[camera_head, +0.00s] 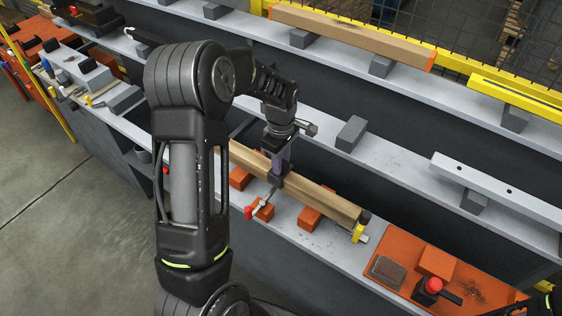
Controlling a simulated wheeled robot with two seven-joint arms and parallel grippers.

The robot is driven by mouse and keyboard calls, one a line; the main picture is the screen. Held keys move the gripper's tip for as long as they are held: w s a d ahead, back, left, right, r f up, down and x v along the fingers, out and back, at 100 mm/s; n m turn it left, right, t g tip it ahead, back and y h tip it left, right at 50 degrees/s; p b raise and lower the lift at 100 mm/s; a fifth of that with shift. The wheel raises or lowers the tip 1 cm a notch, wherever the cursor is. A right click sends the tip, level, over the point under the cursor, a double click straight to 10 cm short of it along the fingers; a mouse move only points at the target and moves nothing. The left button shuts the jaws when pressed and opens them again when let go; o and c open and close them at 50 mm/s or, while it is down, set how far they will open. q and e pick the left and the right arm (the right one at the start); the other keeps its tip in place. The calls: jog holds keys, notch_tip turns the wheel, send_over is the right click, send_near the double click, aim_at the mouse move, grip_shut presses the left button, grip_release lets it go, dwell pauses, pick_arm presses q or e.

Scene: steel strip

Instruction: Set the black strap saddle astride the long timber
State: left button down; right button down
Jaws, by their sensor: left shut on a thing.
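The long timber (318,198) is a light brown beam lying on orange blocks along the lower grey shelf. My left gripper (279,165) points down over the middle of the timber. It is shut on the small black strap saddle (274,180), which is at the timber's top and near side. The gripper and arm partly hide the saddle, and I cannot tell whether it is fully seated. My arm also hides the timber's left end. My right gripper is not in view; only a dark part of my right arm shows at the lower right edge.
A red-tipped clamp (258,205) is beside the timber below the gripper. A yellow and black clamp (361,228) is at its right end. An orange tray (395,249) holds a red-topped tool (432,287). Higher shelves carry grey blocks, a second timber (345,34) and a white bar (497,188).

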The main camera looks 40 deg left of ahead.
pick_arm(q)
jog(key=shift+f, duration=0.35)
jog(key=c, duration=1.1)
grip_release()
notch_tip(320, 180, up, 8)
jog(key=shift+f+b, duration=0.1)
jog(key=shift+b, duration=0.55)
